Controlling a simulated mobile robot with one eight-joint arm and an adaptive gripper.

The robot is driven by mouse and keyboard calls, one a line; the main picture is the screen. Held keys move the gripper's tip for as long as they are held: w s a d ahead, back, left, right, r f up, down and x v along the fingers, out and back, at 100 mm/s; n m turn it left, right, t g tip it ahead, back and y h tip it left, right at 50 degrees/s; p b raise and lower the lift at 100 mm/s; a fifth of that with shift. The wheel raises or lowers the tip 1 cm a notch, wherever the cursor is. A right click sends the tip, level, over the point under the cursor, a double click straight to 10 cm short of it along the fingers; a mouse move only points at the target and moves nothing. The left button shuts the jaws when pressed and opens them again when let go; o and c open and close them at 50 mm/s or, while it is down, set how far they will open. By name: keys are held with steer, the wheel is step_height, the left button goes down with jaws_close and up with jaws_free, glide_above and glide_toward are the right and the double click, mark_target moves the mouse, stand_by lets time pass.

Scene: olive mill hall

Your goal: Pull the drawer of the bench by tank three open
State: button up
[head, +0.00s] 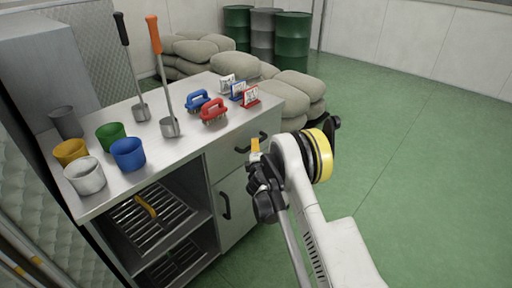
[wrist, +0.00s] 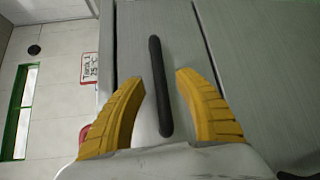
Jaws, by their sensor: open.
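The bench (head: 92,205) is a pale metal cabinet with a drawer (head: 222,158) under its top at the right end. The drawer looks closed and has a black bar handle (head: 242,149). My gripper (head: 256,152) is in front of the drawer, partly hiding the handle. In the wrist view the yellow fingers of my gripper (wrist: 159,77) are apart. The black handle (wrist: 155,60) runs lengthwise between them, with a gap to each finger. The drawer front (wrist: 180,25) lies behind it. I cannot tell the fingers' depth relative to the handle.
A cupboard door with a black handle (head: 225,205) is below the drawer. Sacks (head: 300,88) and drums (head: 291,40) are behind. Green floor (head: 430,170) is clear to the right.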

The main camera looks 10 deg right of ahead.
steer(key=shift+b+x, duration=0.4)
steer(key=shift+x, duration=1.4)
steer(key=shift+r, duration=0.1)
jaws_close()
